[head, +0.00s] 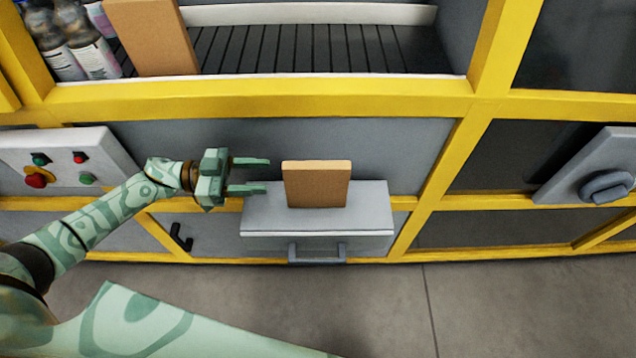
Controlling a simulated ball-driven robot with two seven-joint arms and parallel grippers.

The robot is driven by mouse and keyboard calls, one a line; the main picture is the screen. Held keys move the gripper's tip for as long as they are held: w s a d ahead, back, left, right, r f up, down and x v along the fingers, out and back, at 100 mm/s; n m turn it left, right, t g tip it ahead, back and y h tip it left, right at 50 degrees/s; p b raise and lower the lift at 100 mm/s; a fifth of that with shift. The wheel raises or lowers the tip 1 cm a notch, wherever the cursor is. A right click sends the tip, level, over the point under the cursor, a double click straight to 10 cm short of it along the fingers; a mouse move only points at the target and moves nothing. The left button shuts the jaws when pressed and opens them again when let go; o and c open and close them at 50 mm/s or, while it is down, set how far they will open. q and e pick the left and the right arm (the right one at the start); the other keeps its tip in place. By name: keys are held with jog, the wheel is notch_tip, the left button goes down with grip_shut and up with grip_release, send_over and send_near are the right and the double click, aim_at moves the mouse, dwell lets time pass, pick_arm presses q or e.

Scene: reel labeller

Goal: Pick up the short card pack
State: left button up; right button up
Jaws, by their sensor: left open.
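A short brown card pack (317,186) stands upright on top of a grey drawer box (262,222) that juts out from the machine front. My left gripper (268,175) is open and empty. Its two fingers point right toward the pack's left side, with a small gap between the fingertips and the pack. The lower finger is over the left part of the box top. My right gripper is not in view.
A taller brown pack (150,36) and several bottles (75,40) stand on the slatted conveyor (300,48) above, behind a yellow frame rail (270,97). A button panel (66,160) is at left. A grey panel with a rotary handle (604,186) is at right. The drawer box has a front handle (317,254).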

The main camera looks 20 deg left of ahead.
aim_at(311, 177)
pick_arm(q)
jog(key=x, duration=1.1)
jog(key=shift+d+f+b, duration=0.2)
jog(key=shift+b, duration=0.1)
grip_shut()
